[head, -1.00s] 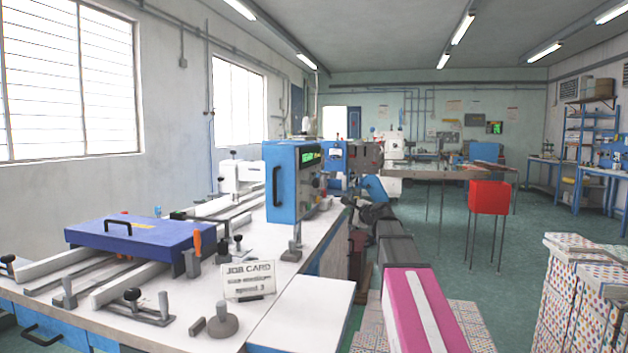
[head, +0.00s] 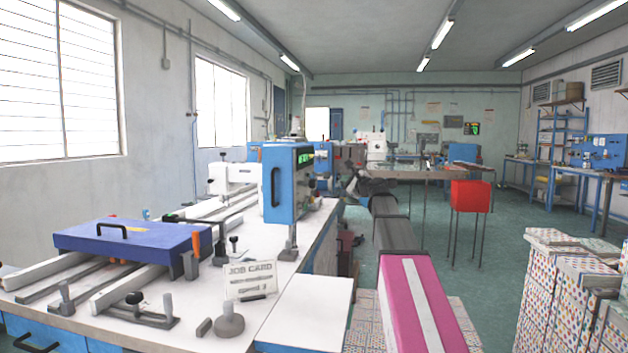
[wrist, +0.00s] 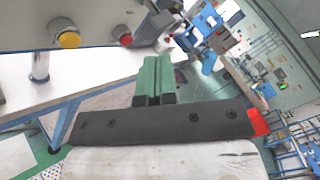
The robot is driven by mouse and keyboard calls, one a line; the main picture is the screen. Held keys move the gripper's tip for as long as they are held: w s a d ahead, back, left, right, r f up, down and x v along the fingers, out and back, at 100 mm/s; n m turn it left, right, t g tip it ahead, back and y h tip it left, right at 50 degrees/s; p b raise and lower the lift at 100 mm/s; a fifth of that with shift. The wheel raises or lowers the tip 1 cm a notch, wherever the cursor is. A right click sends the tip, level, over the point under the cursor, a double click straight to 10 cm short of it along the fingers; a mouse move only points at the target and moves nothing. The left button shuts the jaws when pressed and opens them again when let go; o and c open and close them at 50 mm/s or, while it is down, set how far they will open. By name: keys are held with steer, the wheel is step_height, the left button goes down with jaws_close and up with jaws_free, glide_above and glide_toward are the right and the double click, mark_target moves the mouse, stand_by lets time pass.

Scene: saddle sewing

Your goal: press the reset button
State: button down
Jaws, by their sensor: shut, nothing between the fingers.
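A blue control box (head: 288,183) with a green lit display (head: 321,154) stands on the white sewing bench in the head view. Its button face is turned right and shows only at a slant. The wrist view shows a grey panel (wrist: 25,22) with a round yellow button (wrist: 70,40) and a red button (wrist: 124,36). I see no readable label, so I cannot tell which is the reset button. My gripper (wrist: 154,62) has green fingers, shut together and empty. In that picture they lie below and right of the red button, with no contact visible.
The white bench (head: 190,318) holds a blue plate with a handle (head: 135,238), a job card (head: 250,279), clamps and rails. A red box on legs (head: 471,196) stands right of my arm. Patterned stacks (head: 560,280) fill the lower right. Green floor lies open between.

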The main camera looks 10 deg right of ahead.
steer(key=w+a, duration=0.2)
steer(key=a, duration=0.6)
steer(key=shift+w, duration=0.3)
stand_by(1.8)
steer(key=shift+w+a, duration=0.15)
steer(key=shift+a, duration=0.25)
steer(key=shift+w+a, duration=0.15)
steer(key=shift+a, duration=0.3)
stand_by(0.8)
stand_by(0.4)
steer(key=shift+s+d, duration=0.3)
steer(key=shift+d, duration=0.55)
steer(key=d, duration=0.1)
steer(key=s+d, duration=0.1)
steer(key=d, duration=0.2)
steer(key=shift+s+d, duration=0.3)
steer(key=shift+d, duration=0.1)
